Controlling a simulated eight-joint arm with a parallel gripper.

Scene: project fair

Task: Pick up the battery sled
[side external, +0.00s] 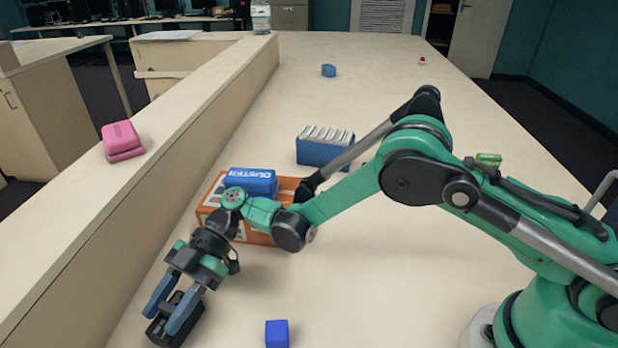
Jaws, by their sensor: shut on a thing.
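The battery sled is a black, box-like piece (162,334) at the bottom left of the side external view. My gripper (168,309) points down over it, with its two blue fingers on either side of it. The fingers are shut on the sled and cover part of it. I cannot tell whether the sled touches the table or hangs just above it.
A blue cube (277,334) lies right of the sled. A blue file box (322,153) is farther back. A raised ledge (150,190) with a pink hole punch (122,140) borders the left.

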